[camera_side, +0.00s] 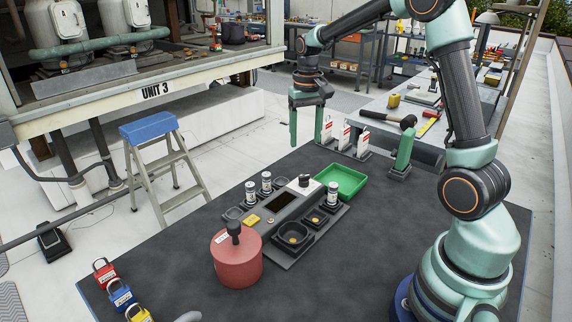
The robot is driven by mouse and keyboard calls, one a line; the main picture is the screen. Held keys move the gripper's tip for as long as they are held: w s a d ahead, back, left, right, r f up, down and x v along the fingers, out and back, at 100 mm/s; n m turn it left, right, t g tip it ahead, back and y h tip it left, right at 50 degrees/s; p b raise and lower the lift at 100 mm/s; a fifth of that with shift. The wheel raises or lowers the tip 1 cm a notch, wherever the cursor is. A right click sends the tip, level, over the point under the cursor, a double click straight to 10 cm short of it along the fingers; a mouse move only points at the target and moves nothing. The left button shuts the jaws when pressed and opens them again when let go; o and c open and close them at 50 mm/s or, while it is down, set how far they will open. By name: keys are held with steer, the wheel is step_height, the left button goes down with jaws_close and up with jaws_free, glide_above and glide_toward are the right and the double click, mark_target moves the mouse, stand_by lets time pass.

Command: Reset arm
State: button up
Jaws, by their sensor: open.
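My gripper (306,140) hangs pointing down above the far part of the dark work table (190,255). Its two green fingers are apart with nothing held between them. It is behind the grey console (285,215) and close in the picture to several red-and-white tags (344,136) on black stands. I cannot tell whether it touches them. My arm is raised and bent over the table from the right.
A red round container (236,262) with a black knob stands at the console's front left. Small white-labelled vials (251,192) stand on the console. A green tray (341,181) lies behind it. Several padlocks (122,294) lie front left. A blue-topped step stool (150,128) stands beyond the table.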

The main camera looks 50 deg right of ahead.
steer(key=s+a+r+n+t, duration=0.2)
steer(key=s+a+r+n, duration=0.1)
steer(key=s+a, duration=0.4)
steer(key=s+a+r+n+t, duration=0.3)
steer(key=s+a+r, duration=0.2)
steer(key=s+a, duration=0.1)
steer(key=shift+s+a+t, duration=0.3)
steer(key=shift+s+a, duration=0.1)
steer(key=shift+a, duration=0.1)
stand_by(0.5)
